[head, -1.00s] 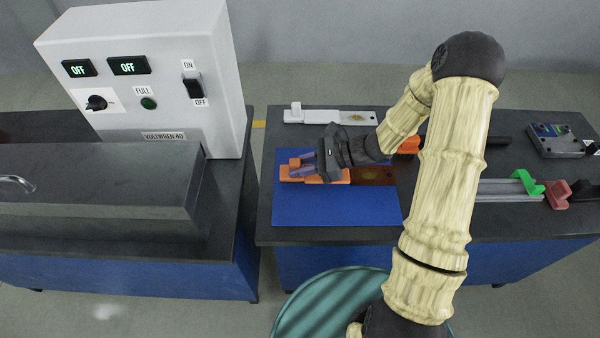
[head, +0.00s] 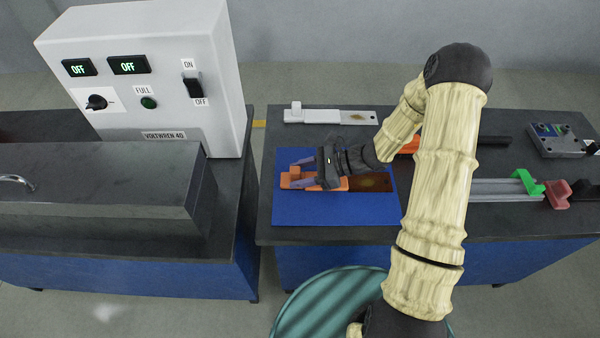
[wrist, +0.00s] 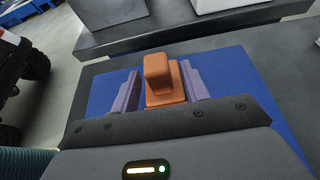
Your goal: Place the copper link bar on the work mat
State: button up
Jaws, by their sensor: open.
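The copper link bar (head: 359,184) lies flat on the blue work mat (head: 310,212), its raised end block to the left and a dark brown patch near its right end. My gripper (head: 299,173) is low over the mat at the bar's left part, its fingers pointing left. In the wrist view, the purple fingers (wrist: 160,89) are open, one on each side of the copper block (wrist: 158,72), with gaps between them and it. Mat (wrist: 240,75) shows around the bar.
A similar white bar (head: 350,117) lies behind the mat. An orange piece (head: 409,146), a grey rail with a green clamp (head: 526,182) and a red clamp (head: 558,194) are to the right. The white tester cabinet (head: 150,80) stands left, across a gap.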

jog(key=shift+r, duration=0.1)
jog(key=b+v, duration=0.1)
jog(key=v, duration=1.1)
jog(key=shift+d, duration=0.1)
